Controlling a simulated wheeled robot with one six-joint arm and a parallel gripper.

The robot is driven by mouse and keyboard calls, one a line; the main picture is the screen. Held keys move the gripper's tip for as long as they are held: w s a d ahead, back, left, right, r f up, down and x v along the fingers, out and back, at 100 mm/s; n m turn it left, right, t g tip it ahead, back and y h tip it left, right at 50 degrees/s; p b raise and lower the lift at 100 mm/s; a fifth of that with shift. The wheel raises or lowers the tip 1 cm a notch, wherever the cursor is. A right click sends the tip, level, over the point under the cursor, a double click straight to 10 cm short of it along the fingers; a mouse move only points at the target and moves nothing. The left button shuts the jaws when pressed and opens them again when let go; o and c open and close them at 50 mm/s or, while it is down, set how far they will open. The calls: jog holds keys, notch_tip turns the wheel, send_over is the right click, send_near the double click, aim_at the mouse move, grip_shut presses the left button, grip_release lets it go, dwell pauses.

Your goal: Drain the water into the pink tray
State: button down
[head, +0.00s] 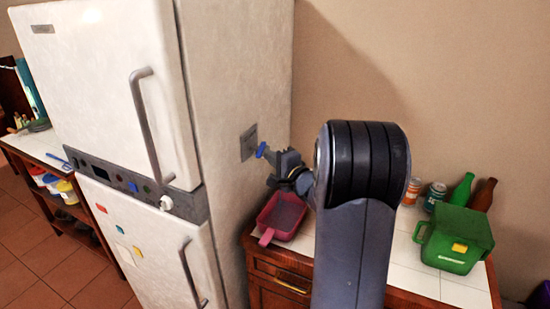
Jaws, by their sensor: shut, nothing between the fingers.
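The pink tray (266,235) sits on the white-tiled counter, close against the side of the white fridge (240,70). Its inside looks greyish, and I cannot tell whether it holds water. A small blue tap handle (261,150) sticks out from a grey plate (248,142) on the fridge's side, above the tray. My gripper (275,160) is shut and empty just right of the blue handle. I cannot tell whether it touches the handle. My arm hides part of the counter and the tray's right surroundings.
A green bin (455,238), a green bottle (462,188), a brown bottle (483,194) and cans (435,193) stand on the counter right of my arm. The fridge's door handles (148,125) project at the left. Another shelf unit (45,150) stands beyond the fridge.

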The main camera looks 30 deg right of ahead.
jog(key=a+m+h+b, duration=0.1)
jog(key=h, duration=0.1)
jog(key=a+m+h+b, duration=0.1)
jog(key=b, duration=0.1)
jog(key=shift+w+a+h, duration=0.15)
jog(key=shift+w+h, duration=0.2)
jog(key=shift+h, duration=0.05)
dwell(0.5)
